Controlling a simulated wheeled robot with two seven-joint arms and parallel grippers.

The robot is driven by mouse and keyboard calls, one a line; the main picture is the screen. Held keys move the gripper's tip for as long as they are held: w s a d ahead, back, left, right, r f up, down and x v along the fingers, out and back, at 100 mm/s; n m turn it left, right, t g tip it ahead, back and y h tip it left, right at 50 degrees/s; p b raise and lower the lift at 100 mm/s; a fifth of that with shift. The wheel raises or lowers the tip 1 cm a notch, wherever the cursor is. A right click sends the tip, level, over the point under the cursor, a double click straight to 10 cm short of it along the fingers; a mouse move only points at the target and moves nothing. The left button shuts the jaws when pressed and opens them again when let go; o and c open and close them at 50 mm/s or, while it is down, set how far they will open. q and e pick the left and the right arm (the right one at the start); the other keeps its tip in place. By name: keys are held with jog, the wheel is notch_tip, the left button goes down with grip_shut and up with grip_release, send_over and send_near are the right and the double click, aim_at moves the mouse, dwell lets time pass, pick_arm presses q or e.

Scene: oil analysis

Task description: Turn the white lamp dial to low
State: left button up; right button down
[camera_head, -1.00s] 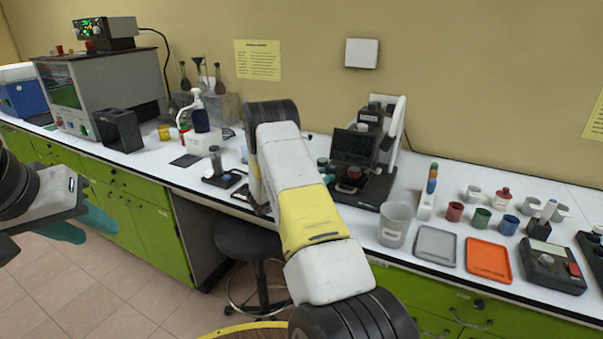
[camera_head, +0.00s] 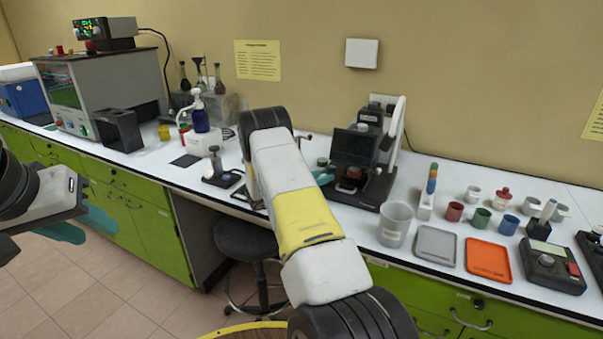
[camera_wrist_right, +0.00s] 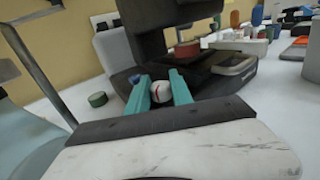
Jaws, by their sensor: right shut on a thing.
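The microscope-like instrument (camera_head: 355,150) stands on the white bench and is close up in the right wrist view (camera_wrist_right: 165,35). Its white dial with a red mark (camera_wrist_right: 160,91) sits low on the near side of the black base. My right gripper (camera_wrist_right: 160,93) is shut on the dial, with one teal finger on each side. In the head view, a bit of this gripper's teal finger (camera_head: 325,178) shows left of the instrument; my arm hides much of the rest. My left gripper (camera_head: 80,228) is apart from the bench contents at the left edge, its teal fingers spread and empty.
A blue knob (camera_wrist_right: 135,78) and a round red-brown part (camera_wrist_right: 187,49) are on the instrument. A small green-topped jar (camera_wrist_right: 97,99) stands left of it. A clear beaker (camera_head: 395,225), grey tray (camera_head: 435,245) and orange tray (camera_head: 488,260) lie to the right.

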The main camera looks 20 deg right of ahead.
jog(key=m+g, duration=0.2)
jog(key=g, duration=0.2)
jog(key=m+g, duration=0.3)
jog(key=shift+w+d+g+y, duration=0.1)
jog(key=shift+g+y, duration=0.2)
jog(key=shift+g, duration=0.1)
jog(key=shift+m+g, duration=0.3)
jog(key=shift+r+g, duration=0.1)
jog(key=shift+g, duration=0.2)
jog(key=shift+w+d+r+m+g+y, duration=0.2)
jog(key=shift+m+g+y, duration=0.2)
jog(key=shift+m+g, duration=0.2)
jog(key=shift+r, duration=0.15)
jog(key=shift+s+a+f+m+g+y, duration=0.2)
jog(key=shift+m+g+y, duration=0.1)
jog(key=shift+g, duration=0.1)
dwell(0.3)
